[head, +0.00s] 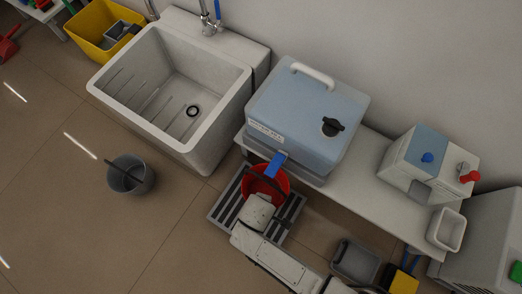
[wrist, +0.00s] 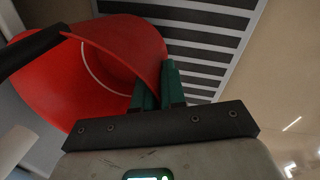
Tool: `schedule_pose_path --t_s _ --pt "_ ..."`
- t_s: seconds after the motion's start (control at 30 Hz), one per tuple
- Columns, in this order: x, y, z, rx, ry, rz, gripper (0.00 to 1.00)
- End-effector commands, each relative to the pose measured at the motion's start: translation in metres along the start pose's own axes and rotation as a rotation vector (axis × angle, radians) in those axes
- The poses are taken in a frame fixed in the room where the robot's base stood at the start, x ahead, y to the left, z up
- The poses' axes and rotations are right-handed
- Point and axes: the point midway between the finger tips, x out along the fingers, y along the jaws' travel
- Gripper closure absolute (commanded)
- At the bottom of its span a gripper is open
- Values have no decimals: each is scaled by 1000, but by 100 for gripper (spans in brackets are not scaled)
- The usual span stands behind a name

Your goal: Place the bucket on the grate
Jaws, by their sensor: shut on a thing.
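The red bucket (head: 268,186) is over the grey slatted grate (head: 227,207) in the head view, below the blue tap of the water container. My gripper (wrist: 158,86) is shut on the bucket's rim, with its green fingers on either side of the wall. In the wrist view the bucket (wrist: 135,38) shows its open mouth and a dark handle at left, and the grate (wrist: 198,50) lies behind it. The bucket's base is hidden, so I cannot tell whether it touches the grate. In the head view my wrist covers the fingertips.
The blue water container (head: 300,115) stands on a white bench (head: 372,180) above the grate. A white sink (head: 235,110) is to the left. A grey bucket (head: 131,175) stands on open floor. A grey tray (head: 355,261) lies right of my arm.

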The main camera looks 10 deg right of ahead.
Motion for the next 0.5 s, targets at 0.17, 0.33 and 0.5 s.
schedule_pose_path --t_s 0.17,0.33,0.5 --pt "29 -3 0 0 0 0 100" --pt "36 -4 0 1 1 1 100" --pt "35 -4 0 2 0 0 100"
